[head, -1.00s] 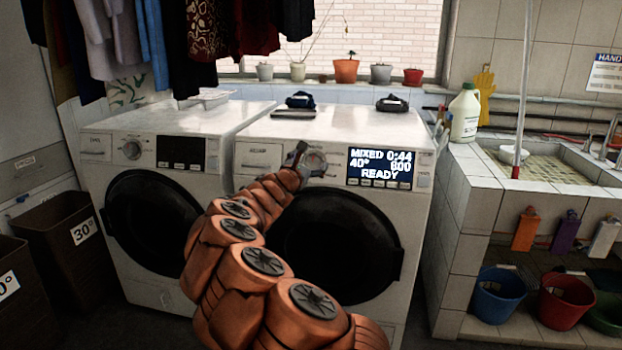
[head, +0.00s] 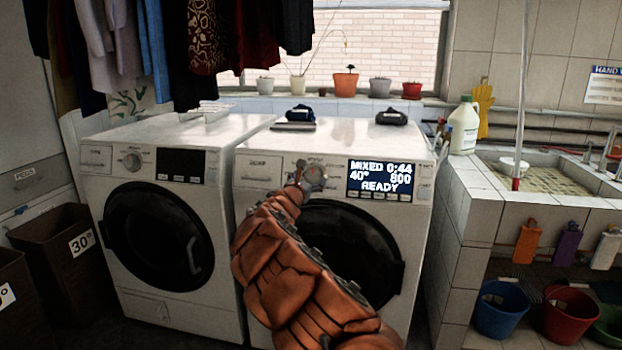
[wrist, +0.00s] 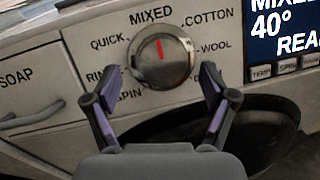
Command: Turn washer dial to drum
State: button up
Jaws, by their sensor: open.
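The washer dial (wrist: 165,58) is a round silver knob on the right washer's panel. Its red mark points up at MIXED. QUICK, COTTON, WOOL, SPIN and a partly covered label starting RIN stand around it. In the head view the dial (head: 315,174) shows beyond my wrist. The display (head: 381,179) reads MIXED 0:44, 40°, 800, READY.
A soap drawer (wrist: 25,95) lies left of the dial. The right washer's dark door (head: 355,250) is below. A second washer (head: 165,215) stands at left, and a tiled sink (head: 555,175) at right. Dark cloth items (head: 391,118) lie on the washer top.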

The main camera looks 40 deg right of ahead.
jog(key=shift+x, duration=0.85)
jog(key=shift+s, duration=0.1)
jog(key=c, duration=1.2)
jog(key=shift+o, duration=0.2)
